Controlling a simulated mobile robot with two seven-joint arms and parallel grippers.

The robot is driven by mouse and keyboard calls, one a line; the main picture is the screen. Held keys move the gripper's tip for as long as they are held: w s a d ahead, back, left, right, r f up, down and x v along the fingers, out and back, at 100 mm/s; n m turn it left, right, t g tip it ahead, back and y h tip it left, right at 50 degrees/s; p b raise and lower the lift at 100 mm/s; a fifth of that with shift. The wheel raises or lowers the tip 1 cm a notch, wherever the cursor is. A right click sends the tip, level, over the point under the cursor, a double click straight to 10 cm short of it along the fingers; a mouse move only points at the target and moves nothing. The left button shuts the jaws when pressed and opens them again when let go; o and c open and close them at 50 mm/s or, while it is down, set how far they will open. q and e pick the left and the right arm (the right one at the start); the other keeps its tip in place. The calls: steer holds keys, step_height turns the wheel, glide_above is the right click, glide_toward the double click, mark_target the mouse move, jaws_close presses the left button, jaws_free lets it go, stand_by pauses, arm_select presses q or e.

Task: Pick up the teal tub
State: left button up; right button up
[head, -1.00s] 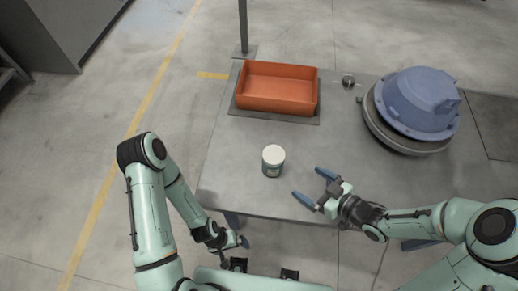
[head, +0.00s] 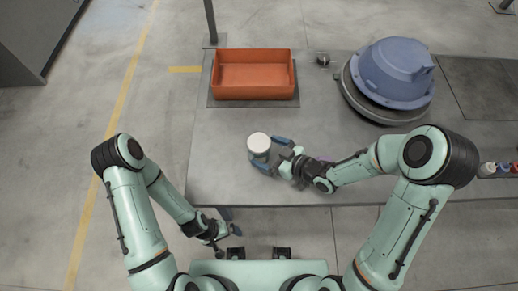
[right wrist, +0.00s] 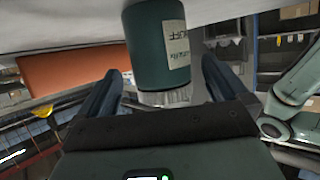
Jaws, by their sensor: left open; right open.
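The teal tub (head: 259,148) stands upright on the grey table, its white lid facing up in the head view. In the right wrist view the tub (right wrist: 155,48) appears upside down, with a pale label on its side. My right gripper (head: 270,154) is open around the tub's near right side, one finger on each side of it. The right wrist view shows gaps between the tub and both fingers (right wrist: 161,92). My left gripper (head: 226,237) is open and empty, low beside the table's front edge, away from the tub.
An orange bin (head: 254,90) stands on a dark mat behind the tub. A large blue hood (head: 392,72) rests on a round base at the back right. Small coloured items (head: 489,169) sit at the far right. The table left of the tub is clear.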

steer(key=x, duration=0.4)
steer(key=shift+w+a+r, duration=0.1)
steer(key=shift+a, duration=0.05)
steer(key=c, duration=1.3)
steer(key=shift+r, duration=0.1)
